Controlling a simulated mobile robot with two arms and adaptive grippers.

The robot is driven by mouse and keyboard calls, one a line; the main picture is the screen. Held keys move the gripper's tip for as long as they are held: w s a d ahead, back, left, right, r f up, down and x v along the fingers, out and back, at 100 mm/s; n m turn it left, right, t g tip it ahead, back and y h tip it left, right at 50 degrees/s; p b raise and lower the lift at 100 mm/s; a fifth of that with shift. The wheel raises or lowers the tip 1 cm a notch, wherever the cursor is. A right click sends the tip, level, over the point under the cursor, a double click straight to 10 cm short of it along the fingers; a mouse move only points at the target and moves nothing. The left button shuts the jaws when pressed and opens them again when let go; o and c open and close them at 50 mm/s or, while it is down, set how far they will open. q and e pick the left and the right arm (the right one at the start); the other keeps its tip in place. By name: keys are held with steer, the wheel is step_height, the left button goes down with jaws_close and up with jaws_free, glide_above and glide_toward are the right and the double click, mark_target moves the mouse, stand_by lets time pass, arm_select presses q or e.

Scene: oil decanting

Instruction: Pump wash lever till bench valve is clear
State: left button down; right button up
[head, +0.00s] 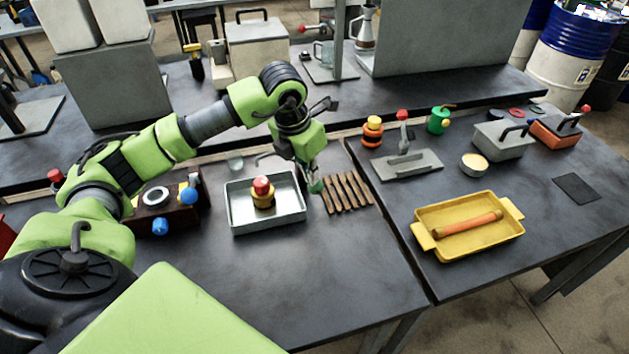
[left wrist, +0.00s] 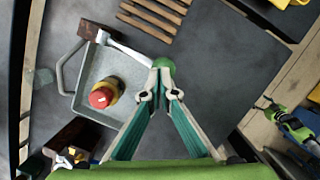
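The bench valve (head: 263,194), with a red knob on a brownish-yellow body, stands in a grey metal tray (head: 238,215). It also shows in the left wrist view (left wrist: 101,96). Residue on it is too small to judge. The wash lever (left wrist: 124,49) is a pale rod running from a brown block beside the tray to a green ball knob (left wrist: 165,63). My left gripper (head: 313,183) is over the knob, right of the tray. Its fingertips are close together at the knob; whether they pinch it is unclear. My right gripper (left wrist: 272,108) seems to show small at the wrist view's right.
A bent grey spout (left wrist: 66,66) reaches over the tray's edge. Several brown wooden slats (head: 347,192) lie right of the gripper. A brown box with blue knobs (head: 165,206) stands left. A yellow tray (head: 470,253) is on the right table. The bench front is clear.

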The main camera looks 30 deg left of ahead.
arm_select(q)
step_height(320, 180, down, 4)
steer(key=b, duration=0.2)
steer(key=shift+r+b, duration=0.1)
steer(key=shift+b, duration=0.2)
steer(key=shift+w, duration=0.1)
steer(key=shift+r, duration=0.1)
steer(key=s+v, duration=0.2)
steer(key=v, duration=1.1)
steer(key=shift+s+a, duration=0.35)
steer(key=shift+s, duration=0.1)
stand_by(0.3)
